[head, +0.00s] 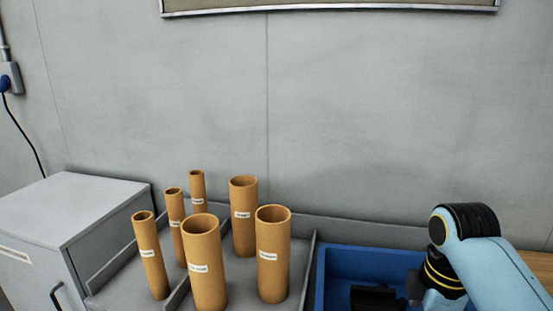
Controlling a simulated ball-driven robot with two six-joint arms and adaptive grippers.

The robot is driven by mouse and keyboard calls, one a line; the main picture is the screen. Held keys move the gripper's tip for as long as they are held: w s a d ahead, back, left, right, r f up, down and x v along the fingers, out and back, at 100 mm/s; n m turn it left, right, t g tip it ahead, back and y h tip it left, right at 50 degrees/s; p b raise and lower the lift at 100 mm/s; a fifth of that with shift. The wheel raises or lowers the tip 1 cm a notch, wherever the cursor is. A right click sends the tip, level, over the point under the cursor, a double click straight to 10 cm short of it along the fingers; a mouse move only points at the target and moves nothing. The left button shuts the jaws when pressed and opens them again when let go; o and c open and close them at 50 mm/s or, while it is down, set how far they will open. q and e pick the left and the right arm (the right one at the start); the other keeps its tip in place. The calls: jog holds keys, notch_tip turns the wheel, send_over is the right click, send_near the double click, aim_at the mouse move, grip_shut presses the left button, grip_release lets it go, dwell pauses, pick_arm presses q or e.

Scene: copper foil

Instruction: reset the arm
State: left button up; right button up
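My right arm comes in at the lower right, pale blue with a black-capped joint and yellow rings at the wrist. A dark shape (375,298) shows low in the blue bin (362,262), just left of my wrist. It may be my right gripper (378,300), but its fingers are cut off or too dark to read. I cannot tell whether it is open or holds anything. My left arm and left gripper are out of view.
Several labelled brown tubes, including a wide front one (205,265), stand upright in a grey divided tray (120,285) left of the bin. A grey cabinet (70,215) stands at far left. A grey wall (350,110) closes the back.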

jog(key=s+d+r+m+t, duration=0.1)
jog(key=s+r+m+t, duration=0.15)
jog(key=s+m, duration=0.6)
jog(key=s+d+r+m+t, duration=0.15)
jog(key=s+r+m, duration=0.35)
jog(key=s, duration=0.6)
notch_tip(320, 180, down, 40)
jog(key=s+d+g+b, duration=0.2)
jog(key=d+b, duration=0.1)
jog(key=b, duration=0.8)
pick_arm(q)
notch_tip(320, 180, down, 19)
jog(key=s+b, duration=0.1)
jog(key=b, duration=0.6)
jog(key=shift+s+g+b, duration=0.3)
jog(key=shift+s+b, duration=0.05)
pick_arm(e)
jog(key=s+f+m+g, duration=0.1)
jog(key=s+f, duration=1.7)
jog(key=f, duration=0.4)
jog(key=shift+d+h, duration=0.3)
jog(key=shift+g, duration=0.3)
